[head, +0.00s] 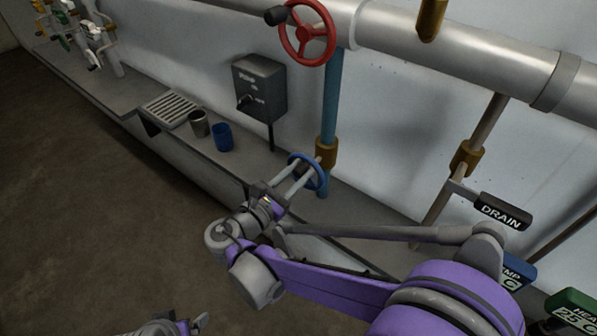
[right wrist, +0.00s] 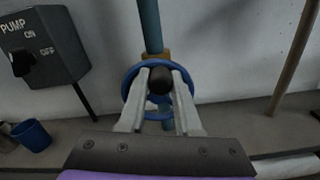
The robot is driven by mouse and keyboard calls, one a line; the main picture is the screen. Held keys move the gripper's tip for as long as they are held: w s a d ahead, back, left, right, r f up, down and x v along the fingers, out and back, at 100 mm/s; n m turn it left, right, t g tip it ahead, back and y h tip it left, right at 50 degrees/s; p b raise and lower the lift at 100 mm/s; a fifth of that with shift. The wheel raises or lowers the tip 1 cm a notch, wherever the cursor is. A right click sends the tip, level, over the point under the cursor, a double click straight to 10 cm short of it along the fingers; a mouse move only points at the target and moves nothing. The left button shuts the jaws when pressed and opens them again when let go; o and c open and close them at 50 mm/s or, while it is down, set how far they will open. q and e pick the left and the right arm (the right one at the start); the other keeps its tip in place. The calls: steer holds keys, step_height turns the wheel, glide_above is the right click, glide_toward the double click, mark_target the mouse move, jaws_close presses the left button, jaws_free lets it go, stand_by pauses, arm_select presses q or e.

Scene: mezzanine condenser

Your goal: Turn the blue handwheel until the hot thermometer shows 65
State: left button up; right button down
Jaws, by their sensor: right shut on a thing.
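The blue handwheel (head: 322,174) sits on the blue vertical pipe (head: 330,105), low above the grey ledge. It also shows in the right wrist view (right wrist: 127,88). My right gripper (head: 302,172) reaches it from the front. In the right wrist view its fingers (right wrist: 160,78) are shut on the wheel's black knob (right wrist: 158,84). A green display (head: 574,309) at the lower right reads "25 C", its label partly cut off. A blue display (head: 518,268) beside it is partly hidden by my arm. No display labelled hot is legible. My left gripper (head: 196,323) shows partly at the bottom edge.
A red handwheel (head: 307,33) is above on the large pipe (head: 450,45). A pump switch box (head: 262,88), a grey cup (head: 199,124), a blue cup (head: 222,138) and a drain grate (head: 169,109) are left of the wheel. A DRAIN handle (head: 502,212) is to the right.

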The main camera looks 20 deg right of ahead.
mark_target(317, 181)
steer(key=shift+s+m, duration=0.1)
steer(key=shift+m, duration=0.2)
steer(key=m, duration=0.2)
steer(key=shift+s+d+f+m, duration=0.25)
steer(key=shift+s+d+m, duration=0.1)
steer(key=shift+s+m, duration=0.05)
steer(key=m, duration=0.2)
steer(key=s+f+m+b, duration=0.1)
steer(key=m, duration=0.1)
steer(key=d+f+m, duration=0.1)
steer(key=m, duration=0.2)
steer(key=shift+s+b, duration=0.15)
steer(key=shift+b, duration=0.25)
steer(key=shift+s+d+f+m+b, duration=0.1)
steer(key=shift+f+m+b, duration=0.2)
steer(key=shift+m, duration=0.8)
steer(key=shift+f+m+b, duration=0.1)
steer(key=shift+f+m, duration=0.25)
steer(key=shift+m, duration=0.75)
steer(key=c, duration=0.6)
jaws_free()
